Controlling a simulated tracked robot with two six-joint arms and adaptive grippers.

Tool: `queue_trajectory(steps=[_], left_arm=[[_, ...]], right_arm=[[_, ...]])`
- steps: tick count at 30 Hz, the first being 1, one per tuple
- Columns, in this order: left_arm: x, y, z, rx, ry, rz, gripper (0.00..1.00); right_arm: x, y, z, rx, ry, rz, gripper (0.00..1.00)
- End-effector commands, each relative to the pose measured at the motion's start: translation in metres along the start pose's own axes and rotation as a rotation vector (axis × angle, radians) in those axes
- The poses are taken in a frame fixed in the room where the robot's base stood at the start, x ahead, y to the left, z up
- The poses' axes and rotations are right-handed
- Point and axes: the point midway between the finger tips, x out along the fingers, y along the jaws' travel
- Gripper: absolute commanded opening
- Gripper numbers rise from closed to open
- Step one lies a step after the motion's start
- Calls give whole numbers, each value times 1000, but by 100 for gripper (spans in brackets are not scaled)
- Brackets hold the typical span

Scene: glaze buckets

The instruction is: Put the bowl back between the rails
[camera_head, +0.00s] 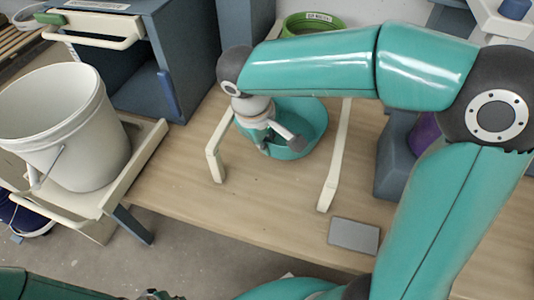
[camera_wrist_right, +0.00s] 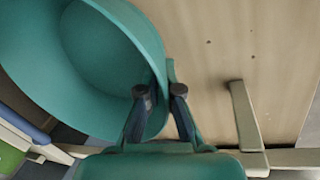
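The teal bowl (camera_head: 313,118) is over the wooden table, in the gap between the left white rail (camera_head: 218,145) and the right white rail (camera_head: 335,165). My right gripper (camera_head: 275,138) is at the bowl's left side. In the right wrist view, the right gripper (camera_wrist_right: 160,92) has one finger inside the bowl (camera_wrist_right: 95,50) and one outside, closed on its wall near the rim. Whether the bowl touches the table is hard to tell. A rail (camera_wrist_right: 245,115) shows right of the fingers. A dark tip of my left gripper (camera_head: 155,294) shows at the bottom edge; its fingers are mostly cut off.
A white bucket (camera_head: 60,125) stands on a pale tray at the left. A blue-grey cabinet (camera_head: 165,50) is behind it. A green ring-shaped container (camera_head: 310,22) is at the back. A grey plate (camera_head: 354,236) lies near the table's front edge. The table's front left is clear.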

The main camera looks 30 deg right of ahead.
Motion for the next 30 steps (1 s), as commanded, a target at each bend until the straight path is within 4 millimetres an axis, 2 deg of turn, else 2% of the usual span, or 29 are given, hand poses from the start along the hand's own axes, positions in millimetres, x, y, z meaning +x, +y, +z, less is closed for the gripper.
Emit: queue_trajectory(steps=[3,7,19,24,30], left_arm=[[5,-2,0,0,0,0,0],[7,-3,0,0,0,0,0],[10,-4,0,0,0,0,0],[9,-3,0,0,0,0,0],[9,-3,0,0,0,0,0]], right_arm=[[19,-4,1,-1,-5,0,0],[34,-8,1,0,-3,0,0],[39,-9,0,1,-1,0,0],[38,-9,1,1,-1,-1,30],[38,-9,1,1,-1,-1,31]])
